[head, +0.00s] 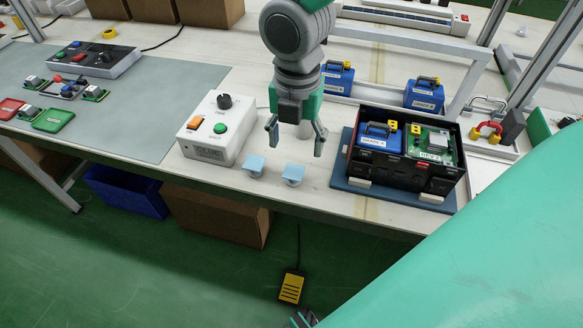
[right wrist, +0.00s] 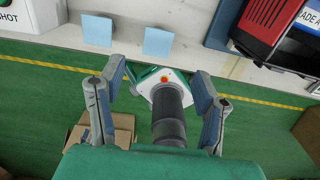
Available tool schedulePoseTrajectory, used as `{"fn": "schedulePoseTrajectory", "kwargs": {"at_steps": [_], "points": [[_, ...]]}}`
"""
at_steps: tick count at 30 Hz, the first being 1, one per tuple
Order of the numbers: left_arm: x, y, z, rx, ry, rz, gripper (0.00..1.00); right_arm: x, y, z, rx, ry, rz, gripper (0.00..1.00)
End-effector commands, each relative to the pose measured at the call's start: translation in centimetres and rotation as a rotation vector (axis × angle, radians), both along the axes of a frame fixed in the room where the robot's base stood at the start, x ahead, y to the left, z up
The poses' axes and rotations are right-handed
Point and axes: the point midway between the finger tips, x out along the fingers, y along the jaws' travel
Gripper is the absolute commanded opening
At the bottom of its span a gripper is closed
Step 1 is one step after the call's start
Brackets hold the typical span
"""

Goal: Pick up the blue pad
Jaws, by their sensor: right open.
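Two small light blue pads lie side by side near the front edge of the white table: a left pad (head: 254,165) and a right pad (head: 293,173). In the right wrist view the left pad (right wrist: 97,29) and the right pad (right wrist: 158,41) show at the top, beyond the fingertips. My right gripper (head: 297,136) is open and empty, with its fingers pointing down above the table behind the pads in the head view. Its spread fingers also show in the right wrist view (right wrist: 160,85), apart from both pads. My left gripper is not in view.
A white button box (head: 204,150) stands left of the pads. A black crate (head: 437,182) holding a blue case (head: 380,138) and a green board stands on the right. A grey mat (head: 190,88) covers the left side. The table's front edge is close to the pads.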

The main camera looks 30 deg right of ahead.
Motion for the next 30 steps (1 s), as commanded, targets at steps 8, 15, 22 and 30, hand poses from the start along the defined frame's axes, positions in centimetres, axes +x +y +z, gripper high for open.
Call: {"fn": "schedulePoseTrajectory", "kwargs": {"at_steps": [8,15,22,30], "points": [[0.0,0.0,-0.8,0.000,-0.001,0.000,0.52,0.0,0.0,-2.4,0.001,-0.002,-0.001,0.59],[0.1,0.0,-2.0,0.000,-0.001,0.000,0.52,0.5,-0.1,-5.4,-0.001,0.002,-0.002,0.59],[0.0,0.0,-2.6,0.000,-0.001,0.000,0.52,0.6,-0.1,-7.6,0.000,-0.001,-0.001,0.59],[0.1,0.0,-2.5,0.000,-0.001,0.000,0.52,0.6,-0.1,-7.4,0.001,-0.002,-0.001,0.59]]}}
